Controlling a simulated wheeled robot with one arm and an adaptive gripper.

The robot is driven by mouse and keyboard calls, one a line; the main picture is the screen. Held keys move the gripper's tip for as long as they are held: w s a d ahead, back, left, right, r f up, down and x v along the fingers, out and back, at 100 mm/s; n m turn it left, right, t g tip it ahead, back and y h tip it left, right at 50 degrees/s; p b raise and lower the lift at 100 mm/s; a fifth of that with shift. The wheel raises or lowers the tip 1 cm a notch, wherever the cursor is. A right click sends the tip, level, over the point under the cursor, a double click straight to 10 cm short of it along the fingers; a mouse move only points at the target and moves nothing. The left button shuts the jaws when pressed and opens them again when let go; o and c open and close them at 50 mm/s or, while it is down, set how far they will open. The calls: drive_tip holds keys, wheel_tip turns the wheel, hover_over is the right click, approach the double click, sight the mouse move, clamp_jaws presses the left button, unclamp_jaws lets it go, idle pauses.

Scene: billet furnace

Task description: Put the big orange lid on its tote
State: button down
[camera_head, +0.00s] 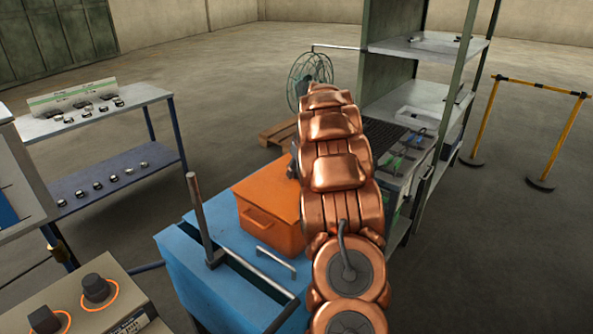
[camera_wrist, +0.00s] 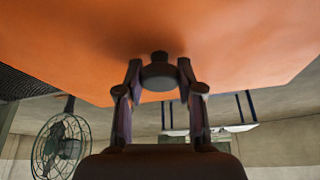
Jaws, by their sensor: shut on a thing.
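The orange tote (camera_head: 262,226) stands on a blue cart, with a handle on its near side. A flat orange top (camera_head: 268,190) shows over it, and my copper-coloured arm covers its right part. In the wrist view the big orange lid (camera_wrist: 70,50) fills the upper picture. My gripper (camera_wrist: 158,68) is shut on the dark knob (camera_wrist: 158,78) of the lid. In the head view the gripper is mostly hidden behind my arm. I cannot tell whether the lid rests on the tote's rim or is slightly above it.
The blue cart (camera_head: 185,265) has an upright grey lever (camera_head: 199,220) left of the tote. A shelf rack (camera_head: 425,95) stands behind at right. A fan (camera_head: 308,75) stands beyond. A table (camera_head: 95,118) with small parts is at left. Open floor lies behind.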

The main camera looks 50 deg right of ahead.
drive_tip(key=shift+f+b, duration=0.45)
drive_tip(key=shift+f, duration=0.05)
idle(0.6)
drive_tip(key=c, duration=0.7)
unclamp_jaws()
drive_tip(key=shift+o, duration=0.2)
drive_tip(key=shift+r, duration=0.1)
drive_tip(key=v, duration=1.1)
drive_tip(key=shift+s+r, duration=0.15)
drive_tip(key=shift+r, duration=0.25)
drive_tip(key=shift+a, duration=0.1)
